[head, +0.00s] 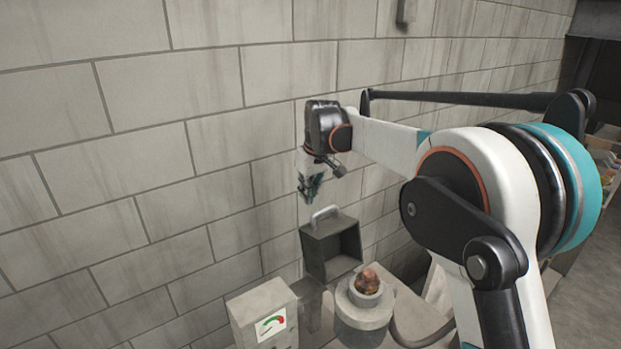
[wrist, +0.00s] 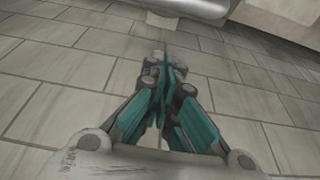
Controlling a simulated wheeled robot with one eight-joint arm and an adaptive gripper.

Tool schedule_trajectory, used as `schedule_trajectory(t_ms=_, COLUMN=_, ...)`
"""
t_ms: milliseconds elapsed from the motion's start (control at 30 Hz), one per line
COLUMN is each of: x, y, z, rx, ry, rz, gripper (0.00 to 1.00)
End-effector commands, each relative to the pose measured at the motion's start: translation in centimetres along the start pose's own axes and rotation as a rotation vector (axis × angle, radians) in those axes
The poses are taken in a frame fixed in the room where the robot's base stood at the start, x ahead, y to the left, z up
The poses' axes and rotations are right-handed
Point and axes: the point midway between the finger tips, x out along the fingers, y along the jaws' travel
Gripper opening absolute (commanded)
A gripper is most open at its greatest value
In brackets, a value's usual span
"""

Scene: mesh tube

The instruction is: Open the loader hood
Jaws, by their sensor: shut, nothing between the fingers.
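The loader hood (head: 331,250) is a dark grey box with a light bar handle (head: 325,213) on its upper edge. It stands tipped up, its hollow inside facing the camera. The round loader opening (head: 346,302) beside and below it is uncovered, with reddish-brown lumps (head: 368,281) in its mouth. My gripper (head: 307,198) is just above and left of the handle, near the wall, and looks apart from it. In the wrist view, my gripper's teal fingers (wrist: 165,62) are together with nothing between them. The hood cannot be made out for sure in the wrist view.
A pale box with a dial gauge (head: 271,324) stands left of the loader. A block wall (head: 130,150) runs close behind my gripper. A small dark fixture (head: 405,12) is high on the wall. Shelves with goods (head: 605,160) are at the far right.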

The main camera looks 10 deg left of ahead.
Motion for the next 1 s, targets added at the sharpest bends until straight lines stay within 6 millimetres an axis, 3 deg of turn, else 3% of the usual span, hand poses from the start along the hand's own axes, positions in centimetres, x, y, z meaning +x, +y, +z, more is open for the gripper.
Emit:
schedule_trajectory(t_ms=33, x=0.7, y=0.0, z=0.0, rx=0.000, ry=0.000, rz=0.000, gripper=0.00)
schedule_trajectory(t_ms=400, x=-0.8, y=0.0, z=3.6, rx=0.001, ry=0.000, rz=0.000, gripper=0.00)
schedule_trajectory(t_ms=1000, x=-1.6, y=0.1, z=4.6, rx=0.001, ry=0.044, rz=-0.001, gripper=0.00)
